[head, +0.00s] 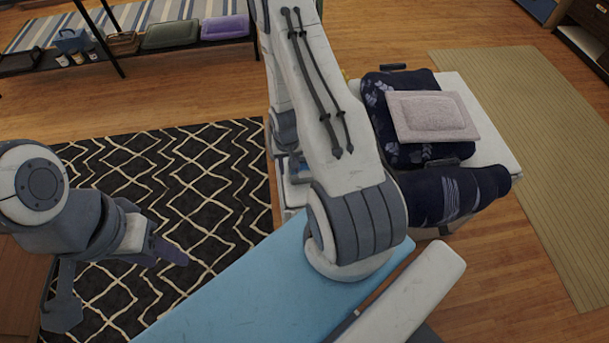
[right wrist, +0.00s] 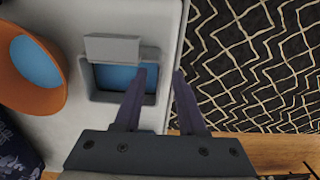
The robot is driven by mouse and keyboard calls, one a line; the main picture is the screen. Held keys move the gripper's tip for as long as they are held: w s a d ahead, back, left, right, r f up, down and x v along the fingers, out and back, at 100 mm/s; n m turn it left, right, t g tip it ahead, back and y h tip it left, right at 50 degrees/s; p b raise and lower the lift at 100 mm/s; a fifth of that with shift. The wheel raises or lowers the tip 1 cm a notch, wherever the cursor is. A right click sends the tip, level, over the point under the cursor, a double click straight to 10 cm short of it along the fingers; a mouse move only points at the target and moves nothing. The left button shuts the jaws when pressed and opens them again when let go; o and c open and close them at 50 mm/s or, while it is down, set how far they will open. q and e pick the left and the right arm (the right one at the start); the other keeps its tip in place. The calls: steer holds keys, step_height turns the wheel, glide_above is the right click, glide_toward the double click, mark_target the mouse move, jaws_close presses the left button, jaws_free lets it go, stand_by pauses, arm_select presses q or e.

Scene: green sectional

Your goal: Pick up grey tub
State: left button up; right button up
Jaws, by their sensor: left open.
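The grey tub (right wrist: 86,80) shows in the right wrist view on a white surface. It is rectangular, with a blue inside and a raised grey panel at its upper side. My right gripper (right wrist: 159,73) is open and appears empty. Its left finger overlaps the tub's right part in the picture, and its right finger is over the tub's right side or beyond; I cannot tell the height between them. In the head view my own arm hides the right gripper, and I cannot make out the tub clearly. My left gripper (head: 122,292) is open and empty at the lower left, above the rug.
An orange bowl (right wrist: 30,70) with a blue inside stands left of the tub. Dark blue patterned cloth (head: 450,192) and a pale cushion (head: 432,116) lie right of my right arm. A black patterned rug (head: 195,180) covers floor at left. A low bench (head: 185,42) stands at the back left.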

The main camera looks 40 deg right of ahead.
steer(key=shift+f+b, duration=0.35)
steer(key=shift+f, duration=0.6)
steer(key=shift+r, duration=0.1)
jaws_close()
stand_by(0.5)
